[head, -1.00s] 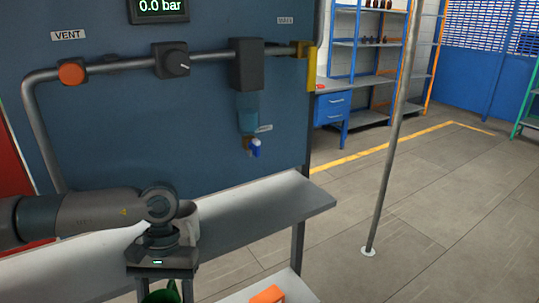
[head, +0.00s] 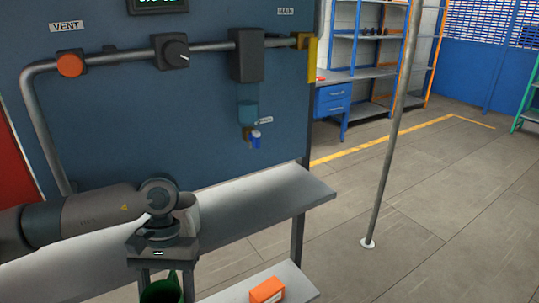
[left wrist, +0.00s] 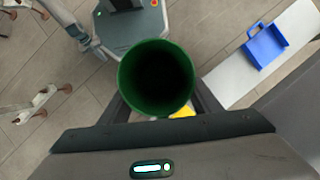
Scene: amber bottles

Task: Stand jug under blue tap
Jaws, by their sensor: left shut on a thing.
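The green jug (head: 160,292) hangs below my left gripper (head: 165,280) at the bottom of the head view, partly cut off. In the left wrist view the jug (left wrist: 155,80) shows from above with a round, dark opening, between the two fingers. My left gripper is shut on it. The blue tap (head: 257,141) is on the blue-grey wall panel, above the bench, to the right of and higher in the picture than the jug. The jug is apart from the tap, in front of the bench. My right gripper is not in view.
A grey bench (head: 285,200) runs under the tap; its top below the tap is clear. A pale container (head: 191,213) stands partly hidden behind my left wrist. An orange box (head: 267,290) lies on a lower shelf. A metal pole (head: 388,160) stands at right.

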